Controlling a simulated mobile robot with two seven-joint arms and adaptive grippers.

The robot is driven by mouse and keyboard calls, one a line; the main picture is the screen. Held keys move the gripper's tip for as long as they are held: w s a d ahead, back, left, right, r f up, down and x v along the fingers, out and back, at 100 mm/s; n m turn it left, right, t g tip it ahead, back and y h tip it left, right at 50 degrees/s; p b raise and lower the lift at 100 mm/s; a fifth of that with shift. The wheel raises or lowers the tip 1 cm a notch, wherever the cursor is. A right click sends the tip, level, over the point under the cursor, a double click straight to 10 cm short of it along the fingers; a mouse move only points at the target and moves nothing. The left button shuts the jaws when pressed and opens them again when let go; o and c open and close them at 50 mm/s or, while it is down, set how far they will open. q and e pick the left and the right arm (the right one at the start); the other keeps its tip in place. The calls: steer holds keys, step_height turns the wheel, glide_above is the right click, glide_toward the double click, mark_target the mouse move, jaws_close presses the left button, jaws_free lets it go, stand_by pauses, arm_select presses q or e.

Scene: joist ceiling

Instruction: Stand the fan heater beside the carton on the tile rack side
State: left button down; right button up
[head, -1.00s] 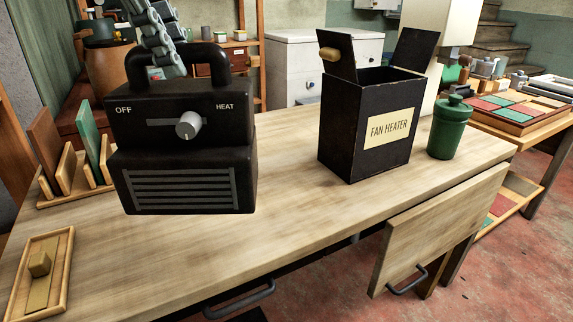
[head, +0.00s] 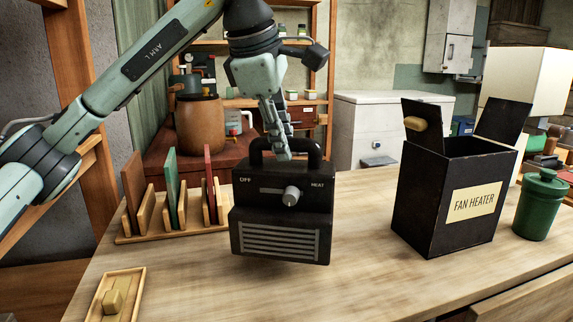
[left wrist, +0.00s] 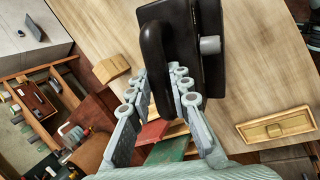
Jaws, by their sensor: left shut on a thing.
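The black fan heater (head: 281,241) is upright, its knob and grille facing me, between the tile rack and the carton. My left gripper (head: 279,150) is shut on its top handle, reaching down from above. In the left wrist view the handle (left wrist: 154,55) lies between the fingers (left wrist: 160,95). I cannot tell whether the heater's base touches the table. The black carton (head: 424,205), labelled FAN HEATER with open flaps, stands to the right, a clear gap away. The wooden tile rack (head: 165,235) with several upright tiles is just left of the heater. My right gripper is not in view.
A green canister (head: 539,208) stands right of the carton. A small wooden tray (head: 99,312) with a knobbed block lies at the front left. The wooden table (head: 355,285) is bare between heater and carton and in front. A barrel (head: 201,125) stands behind the rack.

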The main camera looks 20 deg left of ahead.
mark_target(285, 164)
arm_select(q)
steer(key=shift+w+f, duration=0.25)
steer(key=shift+w, duration=0.35)
steer(key=shift+f, duration=0.25)
step_height(285, 164, down, 3)
steer(key=shift+f, duration=0.3)
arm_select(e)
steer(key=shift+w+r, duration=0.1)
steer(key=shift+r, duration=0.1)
arm_select(q)
steer(key=c, duration=1.4)
jaws_free()
steer(key=shift+f, duration=0.1)
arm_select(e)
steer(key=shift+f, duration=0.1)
arm_select(q)
steer(key=v, duration=1.2)
steer(key=shift+p, duration=0.3)
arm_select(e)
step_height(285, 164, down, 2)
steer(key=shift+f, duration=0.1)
